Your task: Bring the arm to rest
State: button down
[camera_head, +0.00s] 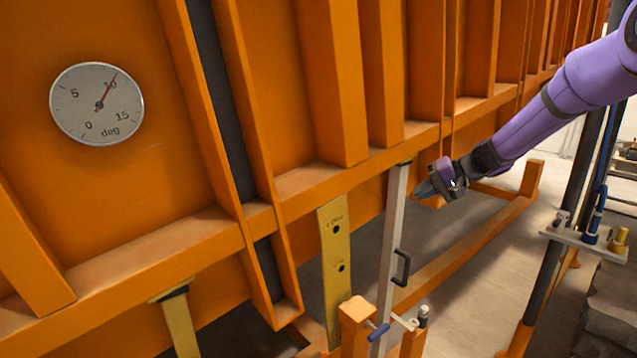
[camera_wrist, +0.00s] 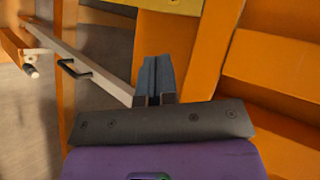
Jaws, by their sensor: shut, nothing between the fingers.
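My purple arm (camera_head: 560,98) reaches in from the upper right in the head view. My gripper (camera_head: 424,190) is at its end, with its fingers together and nothing between them. The fingers also show in the wrist view (camera_wrist: 156,78), pointing away from the camera. In the head view the gripper is just right of a pale upright bar with a black handle (camera_head: 392,255). I cannot tell whether the fingertips touch the bar. The same bar shows in the wrist view (camera_wrist: 104,82), running up to the left from near the fingers.
The orange ribbed sandbed wall (camera_head: 280,90) fills most of the head view. A round dial (camera_head: 97,104) on it reads about 10 degrees. A yellow plate with holes (camera_head: 336,270) hangs left of the bar. A bracket with blue and yellow fittings (camera_head: 588,240) stands at right.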

jog(key=s+a+r+n+g+h, duration=0.1)
jog(key=s+r+h, duration=0.3)
jog(key=s, duration=0.7)
jog(key=s+a+r+n+h, duration=0.1)
jog(key=s+r, duration=0.5)
jog(key=s, duration=0.4)
jog(key=s+d+t+h, duration=0.1)
jog(key=s+d+h, duration=0.1)
jog(key=s, duration=0.9)
jog(key=s+d+t+h, duration=0.1)
jog(key=s+d+h, duration=0.2)
jog(key=s, duration=0.8)
jog(key=shift+d, duration=0.65)
